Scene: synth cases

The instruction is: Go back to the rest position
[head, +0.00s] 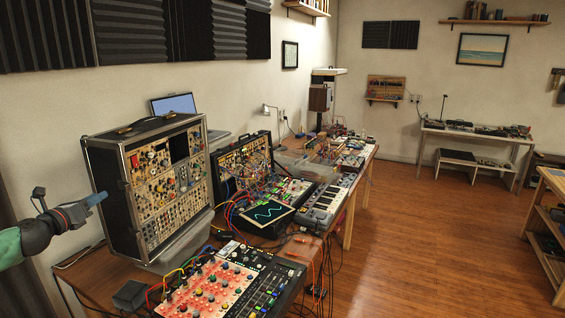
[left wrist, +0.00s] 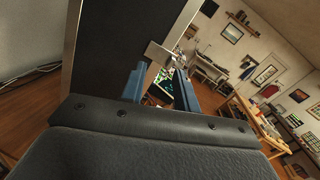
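My left gripper (head: 97,200) comes in from the left edge in the head view, level with the black modular synth case (head: 112,205). Its blue fingertips overlap the case's left side in the picture; I cannot tell whether they touch it. In the left wrist view my left gripper (left wrist: 161,84) has its two blue fingers apart, with nothing held between them. The dark side of the case (left wrist: 115,50) and a metal latch (left wrist: 158,53) show just beyond the fingers. My right gripper is in neither view.
The long wooden bench (head: 98,267) holds a mixer with red knobs (head: 200,290), a dark screen with a wave (head: 268,214), a keyboard (head: 325,202) and loose cables. A small black box (head: 130,294) lies at its near left.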

